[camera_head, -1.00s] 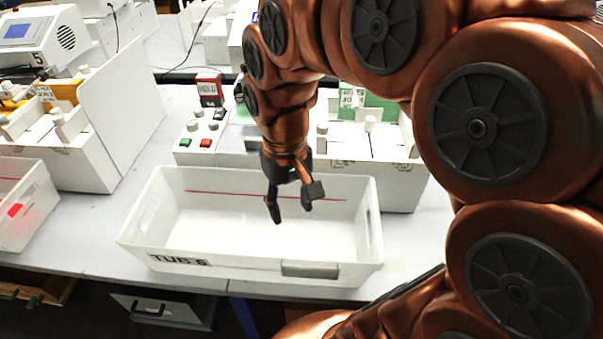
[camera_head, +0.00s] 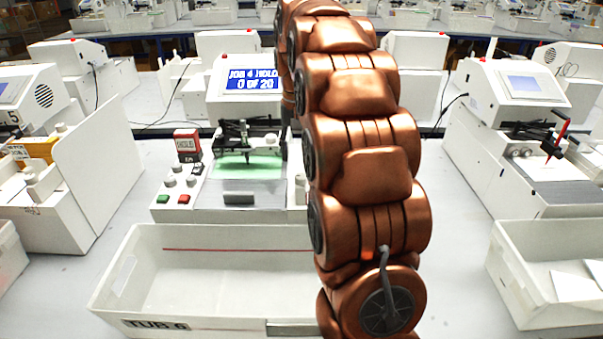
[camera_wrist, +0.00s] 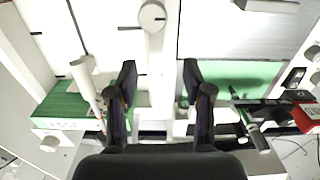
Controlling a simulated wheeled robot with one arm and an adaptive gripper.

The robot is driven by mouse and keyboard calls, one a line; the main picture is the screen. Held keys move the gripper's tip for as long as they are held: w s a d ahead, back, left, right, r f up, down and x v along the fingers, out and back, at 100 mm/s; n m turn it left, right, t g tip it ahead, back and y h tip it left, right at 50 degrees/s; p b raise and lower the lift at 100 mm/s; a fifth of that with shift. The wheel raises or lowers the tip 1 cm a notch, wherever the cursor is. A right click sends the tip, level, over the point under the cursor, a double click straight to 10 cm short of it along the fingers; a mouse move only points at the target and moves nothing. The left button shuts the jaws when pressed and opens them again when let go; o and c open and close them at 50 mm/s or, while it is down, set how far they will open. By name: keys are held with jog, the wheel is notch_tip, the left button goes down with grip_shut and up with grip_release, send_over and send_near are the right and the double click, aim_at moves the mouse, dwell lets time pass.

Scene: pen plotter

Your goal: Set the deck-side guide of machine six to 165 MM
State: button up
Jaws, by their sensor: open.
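Machine six (camera_head: 240,110) stands behind a tub marked TUB 6 (camera_head: 140,250). Its screen (camera_head: 250,80) reads JOB 4 HOLD, 0 OF 20. My arm hides its right side, and my gripper is hidden in the head view. In the wrist view my gripper (camera_wrist: 160,78) is open, a finger on each side of a white bar with a round knob (camera_wrist: 152,15), apparently the guide nearer the deck. Contact cannot be told. A second white guide (camera_wrist: 88,88) stands left, by a green stack (camera_wrist: 62,108). The green-lit deck (camera_wrist: 235,76) lies right. I cannot read the scale.
A red-labelled box (camera_head: 187,145) and several buttons and knobs stand at the machine's left; the red box also shows in the wrist view (camera_wrist: 303,112). Neighbouring machines stand left (camera_head: 85,190) and right (camera_head: 510,95), with a white tub (camera_head: 520,270) at front right.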

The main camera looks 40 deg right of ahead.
aim_at(301, 168)
jog(key=shift+w+d+f, duration=0.1)
jog(key=shift+w+d, duration=0.3)
jog(key=shift+d, duration=0.45)
jog(key=shift+f+p, duration=0.95)
jog(key=shift+f, duration=2.85)
grip_shut()
